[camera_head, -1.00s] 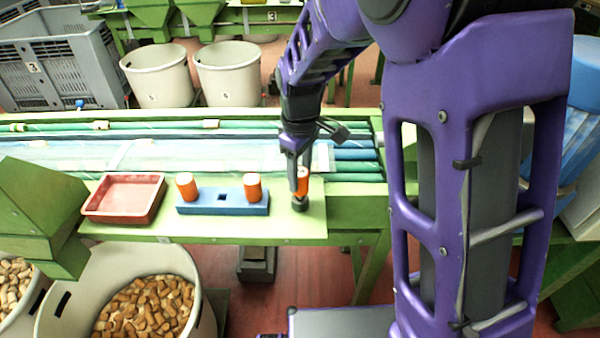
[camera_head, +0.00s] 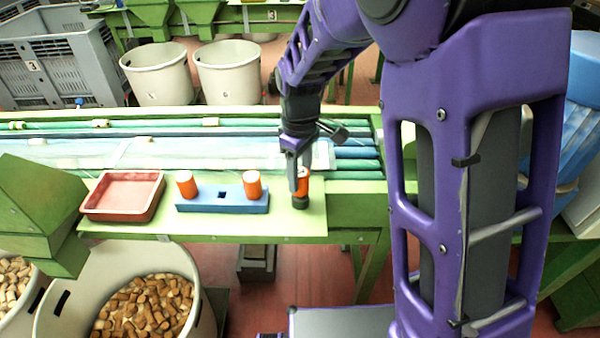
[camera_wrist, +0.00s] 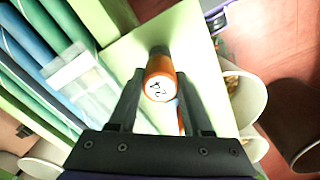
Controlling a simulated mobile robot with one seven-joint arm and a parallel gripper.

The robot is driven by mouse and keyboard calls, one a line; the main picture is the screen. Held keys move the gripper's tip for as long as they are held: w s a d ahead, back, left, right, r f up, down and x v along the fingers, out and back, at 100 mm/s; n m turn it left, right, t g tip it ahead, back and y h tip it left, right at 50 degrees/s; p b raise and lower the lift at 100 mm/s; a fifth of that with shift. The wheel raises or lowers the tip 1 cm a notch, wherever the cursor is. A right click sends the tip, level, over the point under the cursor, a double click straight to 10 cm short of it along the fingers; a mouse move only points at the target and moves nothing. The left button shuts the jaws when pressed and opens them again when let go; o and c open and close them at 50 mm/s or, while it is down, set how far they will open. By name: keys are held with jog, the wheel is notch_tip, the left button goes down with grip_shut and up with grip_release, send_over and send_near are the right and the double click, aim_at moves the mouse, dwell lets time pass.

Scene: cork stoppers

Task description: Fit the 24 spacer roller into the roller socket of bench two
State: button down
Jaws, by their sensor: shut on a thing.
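An orange roller (camera_head: 304,182) with a pale end marked 24 is between the fingers of my gripper (camera_head: 298,178); the marked roller also shows in the wrist view (camera_wrist: 160,82). My gripper is shut on it, over the right part of the green bench top. A dark cylindrical piece (camera_head: 300,203) shows at the roller's lower end; I cannot tell whether it is part of the roller or touches the bench. Left of my gripper, a blue block (camera_head: 203,208) has an empty square socket (camera_head: 221,196) in its middle.
Two orange rollers stand on the blue block, at its left end (camera_head: 186,185) and right end (camera_head: 252,185). A red tray (camera_head: 122,215) lies left of the block. A conveyor (camera_head: 200,152) runs behind. A bin of corks (camera_head: 205,315) stands below the front edge.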

jog(key=shift+f+b, duration=0.4)
jog(key=shift+f, duration=0.2)
jog(key=shift+c, duration=1.4)
grip_release()
notch_tip(320, 180, up, 18)
jog(key=p, duration=0.2)
jog(key=shift+f, duration=0.25)
